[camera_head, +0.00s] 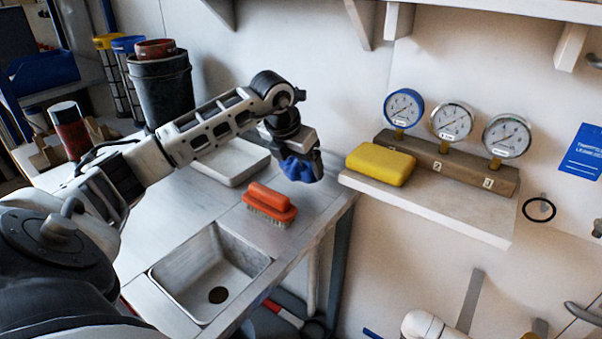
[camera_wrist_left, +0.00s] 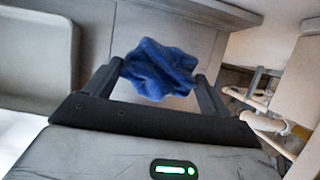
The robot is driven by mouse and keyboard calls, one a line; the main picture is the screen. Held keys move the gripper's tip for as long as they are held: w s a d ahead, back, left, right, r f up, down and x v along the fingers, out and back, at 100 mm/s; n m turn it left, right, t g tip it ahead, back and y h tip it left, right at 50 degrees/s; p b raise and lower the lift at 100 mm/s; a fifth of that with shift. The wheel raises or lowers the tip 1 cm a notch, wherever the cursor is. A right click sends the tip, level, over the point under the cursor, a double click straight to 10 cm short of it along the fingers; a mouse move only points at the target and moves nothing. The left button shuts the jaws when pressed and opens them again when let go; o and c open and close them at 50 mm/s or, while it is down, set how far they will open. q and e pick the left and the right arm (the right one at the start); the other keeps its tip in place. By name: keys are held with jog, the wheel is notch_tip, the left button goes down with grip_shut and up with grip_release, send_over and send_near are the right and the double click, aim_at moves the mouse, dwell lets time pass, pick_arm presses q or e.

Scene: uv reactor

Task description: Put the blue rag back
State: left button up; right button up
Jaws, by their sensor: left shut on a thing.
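The blue rag (camera_head: 302,168) is a crumpled dark blue cloth. My left gripper (camera_head: 300,160) is shut on it and holds it above the right end of the counter, behind the orange brush. In the left wrist view the rag (camera_wrist_left: 160,68) is pinched between the two fingers of the left gripper (camera_wrist_left: 162,82). Whether the rag touches the counter cannot be told. My right gripper does not show in either view.
An orange brush (camera_head: 270,203) lies on the counter beside the sink (camera_head: 210,272). A white tray (camera_head: 230,160) lies behind. A yellow sponge (camera_head: 380,164) sits on the shelf (camera_head: 440,206) to the right, before three gauges (camera_head: 452,122). Dark bucket (camera_head: 163,88) stands back left.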

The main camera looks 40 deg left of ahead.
aim_at(301, 175)
pick_arm(q)
jog(key=shift+w+f, duration=0.35)
jog(key=shift+f, duration=0.1)
jog(key=shift+w+f, duration=0.1)
jog(key=shift+f, duration=1.5)
jog(key=o, duration=0.9)
jog(key=shift+f, duration=0.1)
jog(key=shift+c, duration=0.2)
jog(key=shift+r, duration=0.2)
jog(key=v, duration=1.2)
jog(key=shift+p, duration=0.3)
jog(key=shift+f, duration=0.1)
